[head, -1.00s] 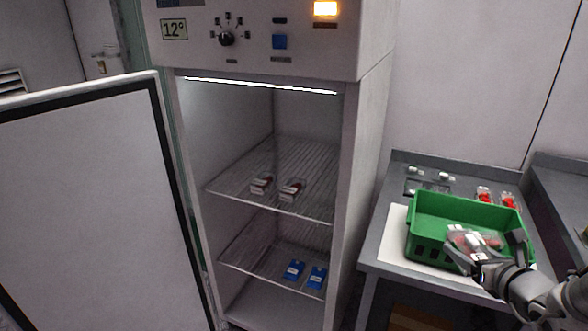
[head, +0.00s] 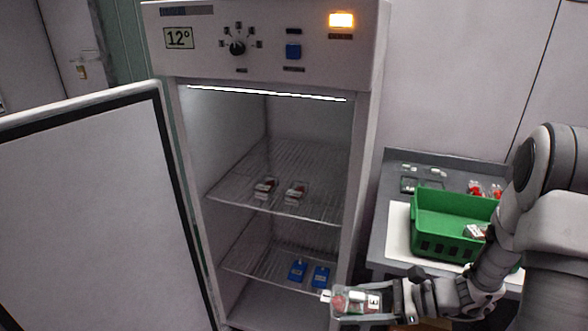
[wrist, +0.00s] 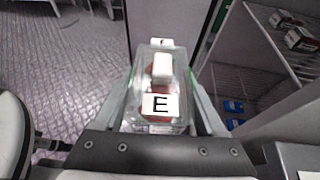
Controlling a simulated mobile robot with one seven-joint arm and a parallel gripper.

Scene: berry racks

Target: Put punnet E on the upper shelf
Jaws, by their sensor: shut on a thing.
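The jaws also show on both sides of the punnet in the wrist view (wrist: 163,100). The upper shelf (head: 275,170) is a wire rack with two punnets (head: 280,190) on it. The lower shelf (head: 262,250) holds two blue packs (head: 309,273).
The cabinet door (head: 85,210) stands open at left. A green crate (head: 440,243) with a punnet (head: 475,231) in it stands on the grey table (head: 378,240) at right. More small items lie behind it. The upper shelf has free room around its two punnets.

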